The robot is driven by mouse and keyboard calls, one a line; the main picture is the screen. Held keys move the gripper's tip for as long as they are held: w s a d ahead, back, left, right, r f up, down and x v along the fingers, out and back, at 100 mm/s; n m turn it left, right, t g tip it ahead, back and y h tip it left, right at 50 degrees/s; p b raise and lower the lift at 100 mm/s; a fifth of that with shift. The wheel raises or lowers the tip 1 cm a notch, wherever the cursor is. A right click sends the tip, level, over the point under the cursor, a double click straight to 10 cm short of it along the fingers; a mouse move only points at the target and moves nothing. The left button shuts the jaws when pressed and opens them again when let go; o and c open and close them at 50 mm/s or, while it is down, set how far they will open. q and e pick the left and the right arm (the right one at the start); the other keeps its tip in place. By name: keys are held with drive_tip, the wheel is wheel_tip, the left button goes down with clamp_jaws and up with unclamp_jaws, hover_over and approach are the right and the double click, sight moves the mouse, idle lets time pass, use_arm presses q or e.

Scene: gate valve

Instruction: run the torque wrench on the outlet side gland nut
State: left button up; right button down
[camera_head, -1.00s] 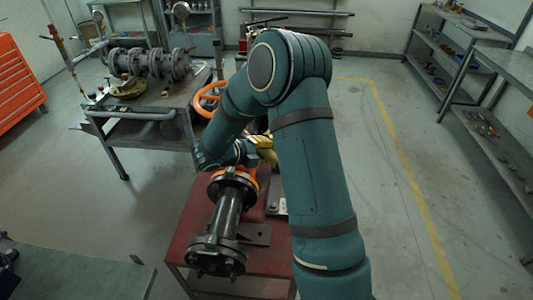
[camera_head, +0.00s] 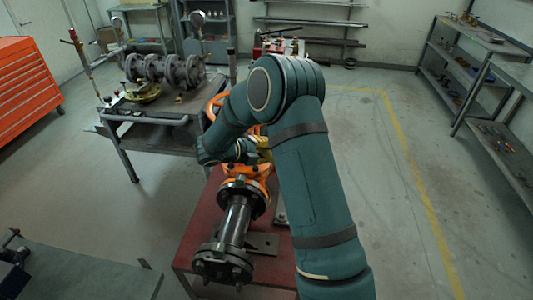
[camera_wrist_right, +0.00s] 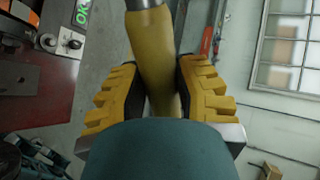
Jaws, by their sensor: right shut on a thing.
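The valve, with an orange body (camera_head: 248,172) and orange handwheel (camera_head: 214,106), stands on a red table (camera_head: 196,232). A dark flanged pipe (camera_head: 235,222) runs from it toward me. My right gripper (camera_wrist_right: 163,85) is shut on a yellow handle (camera_wrist_right: 154,50), which I take to be the torque wrench's. The handle lies between its yellow-and-black fingers; a grey metal part continues at the top edge. In the head view, the right arm hides most of the gripper and the wrench. The gland nuts cannot be made out. My left gripper is not in view.
A small green display (camera_wrist_right: 81,13) reads "OK" in the wrist view. A dark workbench (camera_head: 165,138) with a flanged assembly (camera_head: 165,72) stands behind left. An orange cabinet (camera_head: 25,85) is at far left, shelves (camera_head: 500,115) at right. Floor right of my arm is clear.

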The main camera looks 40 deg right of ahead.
drive_tip(key=shift+w+r, duration=0.1)
drive_tip(key=shift+w, duration=0.65)
drive_tip(key=shift+f, duration=0.25)
idle(0.7)
drive_tip(key=shift+f+b, duration=0.7)
drive_tip(key=shift+f, duration=0.05)
drive_tip(key=shift+f+b, duration=0.4)
drive_tip(key=shift+f, duration=0.15)
idle(1.5)
drive_tip(key=shift+r, duration=0.35)
idle(0.9)
drive_tip(key=shift+r+p, duration=0.9)
drive_tip(key=shift+r, duration=0.2)
drive_tip(key=shift+s, duration=0.1)
